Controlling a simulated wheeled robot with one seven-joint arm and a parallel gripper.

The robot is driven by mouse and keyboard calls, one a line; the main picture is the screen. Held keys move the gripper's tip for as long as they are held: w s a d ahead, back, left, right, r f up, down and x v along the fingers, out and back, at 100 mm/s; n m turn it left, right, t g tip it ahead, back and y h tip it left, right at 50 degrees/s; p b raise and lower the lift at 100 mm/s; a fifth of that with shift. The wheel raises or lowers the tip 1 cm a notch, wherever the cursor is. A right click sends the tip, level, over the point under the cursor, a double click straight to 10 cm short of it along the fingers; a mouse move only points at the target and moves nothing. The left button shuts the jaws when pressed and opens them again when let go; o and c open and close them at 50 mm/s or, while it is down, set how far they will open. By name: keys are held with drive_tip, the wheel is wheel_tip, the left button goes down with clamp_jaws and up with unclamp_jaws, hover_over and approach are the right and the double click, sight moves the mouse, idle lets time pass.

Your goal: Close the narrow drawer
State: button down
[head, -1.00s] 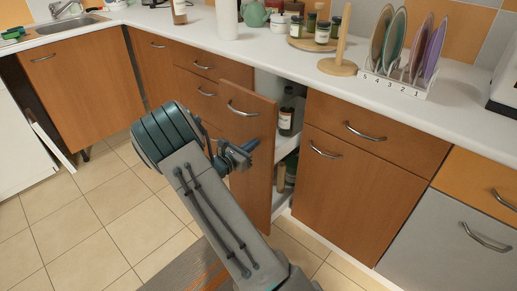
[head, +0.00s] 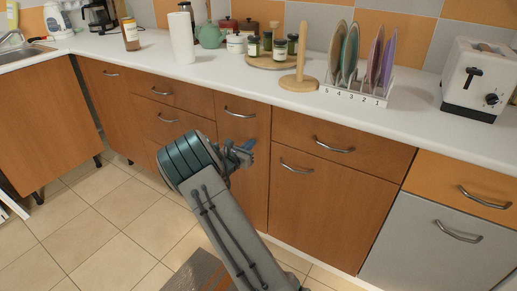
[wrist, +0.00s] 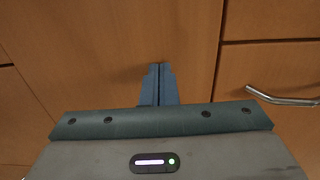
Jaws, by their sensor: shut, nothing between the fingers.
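The narrow drawer (head: 256,180) has a tall orange-brown wooden front with a curved metal handle (head: 240,113) near its top. It stands in the head view between the stack of drawers on the left and the wider cabinet on the right. Its front looks flush with its neighbours, and no inside shows. My gripper (head: 248,152) is in front of it, below the handle. In the wrist view my gripper (wrist: 158,70) has its blue-grey fingers together, pointing at the wooden front, with nothing between them. I cannot tell whether the tips touch the wood.
The wider cabinet (head: 325,205) with its own drawer is to the right, then a grey dishwasher-like front (head: 420,245). The white counter (head: 225,75) above holds a paper roll (head: 181,38), jars, a plate rack (head: 355,95) and a toaster (head: 475,80). Tiled floor (head: 100,235) is open at left.

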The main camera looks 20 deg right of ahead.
drive_tip(key=shift+w+d+r, duration=0.1)
drive_tip(key=shift+w+d, duration=0.25)
drive_tip(key=shift+d, duration=0.05)
drive_tip(key=shift+d+r, duration=0.1)
drive_tip(key=shift+d, duration=0.1)
